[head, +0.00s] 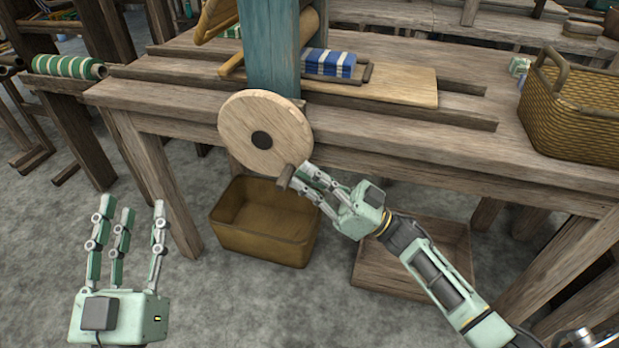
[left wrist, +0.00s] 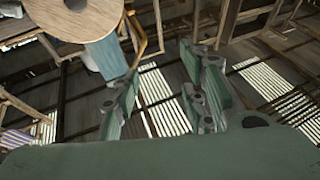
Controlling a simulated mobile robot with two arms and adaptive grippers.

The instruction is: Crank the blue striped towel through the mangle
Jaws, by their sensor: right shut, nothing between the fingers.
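The blue and white striped towel (head: 330,63) lies folded on a small tray (head: 368,73) on the table, right beside the mangle's blue post (head: 272,50). A round wooden crank wheel (head: 248,122) is on the near side of the mangle, with a short peg handle (head: 284,178) at its lower right. My right gripper (head: 300,178) is at the peg, its fingers shut with nothing between them. Whether they touch the peg is hard to tell. My left gripper (head: 132,207) is open and empty, low at left. The left wrist view shows its fingers apart and the wheel (left wrist: 75,15) above.
A green striped roll (head: 68,66) rests on a stand at far left. A wicker basket (head: 575,110) stands on the table at right. A yellow-brown bin (head: 262,240) and a wooden crate (head: 390,275) sit on the floor below. Floor around my left gripper is clear.

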